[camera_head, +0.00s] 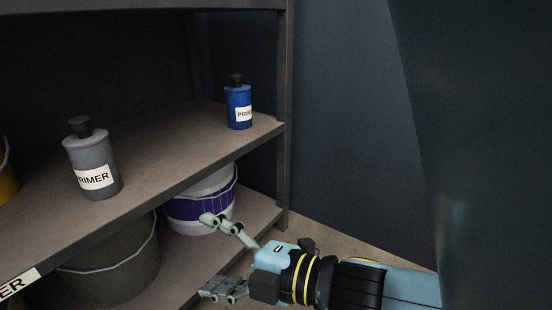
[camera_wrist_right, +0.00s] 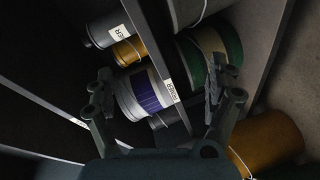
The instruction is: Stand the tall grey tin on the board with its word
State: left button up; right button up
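The tall grey tin (camera_head: 91,160) has a dark cap and a label ending in "RIMER". It stands upright on the upper shelf board (camera_head: 165,170) in the head view. A white label (camera_head: 18,286) on that board's front edge shows only "ER"; the rest is cut off. My right gripper (camera_head: 222,254) is open and empty, in front of the shelves, lower right of the tin and apart from it. Its spread fingers also show in the right wrist view (camera_wrist_right: 160,85). My left gripper is out of view.
A blue bottle (camera_head: 239,106) with a partly hidden label stands on the same board at its right end. Below are a white and purple bucket (camera_head: 201,200) and a dark bucket (camera_head: 112,262). An orange container (camera_head: 7,172) is cut off at left. A post (camera_head: 286,120) bounds the shelf.

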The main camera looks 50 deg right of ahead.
jog(key=s+d+f+m+g+h, duration=0.1)
jog(key=s+f+m+g+h, duration=0.1)
jog(key=s+m, duration=0.9)
jog(key=f+m+h, duration=0.1)
jog(key=m, duration=0.3)
jog(key=shift+s+m, duration=0.15)
jog(key=shift+m, duration=0.15)
jog(key=shift+d+f, duration=0.1)
